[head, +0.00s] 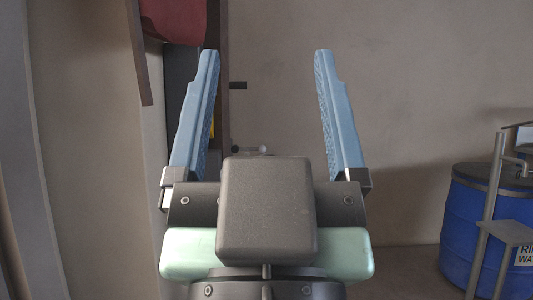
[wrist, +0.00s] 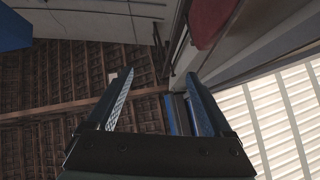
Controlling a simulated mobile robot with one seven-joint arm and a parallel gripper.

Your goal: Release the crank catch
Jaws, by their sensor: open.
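My gripper (head: 266,52) is open and empty, its two blue ridged fingers pointing up and spread wide in the head view. It also shows open in the wrist view (wrist: 160,73). Just beyond the left finger is a dark upright frame (head: 222,100). A short dark stub (head: 238,85) sticks out from its right side. Lower down, a thin rod with a small round knob (head: 263,149) shows between the fingers, above my gripper's body. I cannot tell which of these, if any, is the crank catch. No finger visibly touches them.
A red panel (head: 172,20) hangs at the upper left; a red part (wrist: 211,18) also shows in the wrist view. A blue drum (head: 460,230) and a metal stand (head: 490,215) are at the right. The wall between fingers and drum is bare.

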